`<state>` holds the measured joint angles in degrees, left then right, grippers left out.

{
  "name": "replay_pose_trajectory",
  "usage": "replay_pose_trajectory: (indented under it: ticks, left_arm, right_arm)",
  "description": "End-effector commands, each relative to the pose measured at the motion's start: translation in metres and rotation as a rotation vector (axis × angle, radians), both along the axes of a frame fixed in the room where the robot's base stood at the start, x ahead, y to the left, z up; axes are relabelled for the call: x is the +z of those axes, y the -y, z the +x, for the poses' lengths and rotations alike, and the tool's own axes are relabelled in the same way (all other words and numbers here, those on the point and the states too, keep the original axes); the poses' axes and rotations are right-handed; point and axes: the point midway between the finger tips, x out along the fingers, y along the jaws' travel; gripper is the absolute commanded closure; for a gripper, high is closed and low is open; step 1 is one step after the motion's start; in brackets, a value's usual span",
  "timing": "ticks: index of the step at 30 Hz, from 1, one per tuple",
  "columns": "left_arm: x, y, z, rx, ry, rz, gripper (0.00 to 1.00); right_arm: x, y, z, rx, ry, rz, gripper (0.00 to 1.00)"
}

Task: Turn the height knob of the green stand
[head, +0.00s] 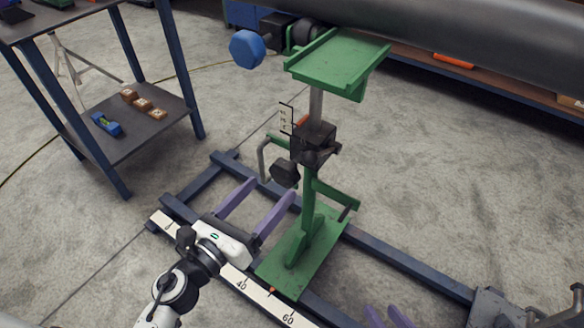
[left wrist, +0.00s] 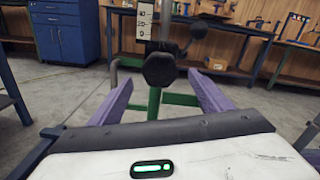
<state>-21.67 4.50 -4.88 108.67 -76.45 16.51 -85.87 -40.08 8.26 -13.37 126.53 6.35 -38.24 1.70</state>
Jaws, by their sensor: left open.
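The green stand (head: 308,215) rises from a green foot plate to a green tray top (head: 335,62). A black knob (head: 285,174) sticks out from its post below a dark clamp block (head: 314,142). In the left wrist view the knob (left wrist: 158,69) shows ahead, between the two purple fingers in the picture. My left gripper (head: 271,189) is open and empty, with its fingertips just short of the knob and apart from it. My right gripper (head: 380,308) shows only its purple fingertips at the bottom edge; they are spread apart with nothing between them.
A white height scale (head: 286,118) with an orange pointer (head: 303,121) is beside the post. A blue hexagonal knob (head: 247,49) and a large grey pipe (head: 440,28) are above. Dark blue floor rails (head: 400,260) and a ruler strip (head: 265,298) run below. A shelf table (head: 150,118) stands left.

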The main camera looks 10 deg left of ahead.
Motion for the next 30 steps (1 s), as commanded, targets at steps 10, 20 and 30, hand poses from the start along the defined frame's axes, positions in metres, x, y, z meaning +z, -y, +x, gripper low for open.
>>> replay_pose_trajectory:
  ticks: [10,20,30]
  left_arm:
    - [0.003,0.022,0.054,-0.001,0.007,0.007,0.28]
    - [0.001,0.037,0.09,0.0,0.004,0.005,0.28]
    - [0.001,0.038,0.092,-0.001,0.003,0.004,0.31]
  right_arm:
    - [0.006,0.004,-0.002,-0.016,0.017,0.0,0.69]
    - [0.006,0.005,-0.003,-0.019,0.02,0.001,0.69]
    - [0.006,0.005,-0.002,-0.02,0.021,0.0,0.69]
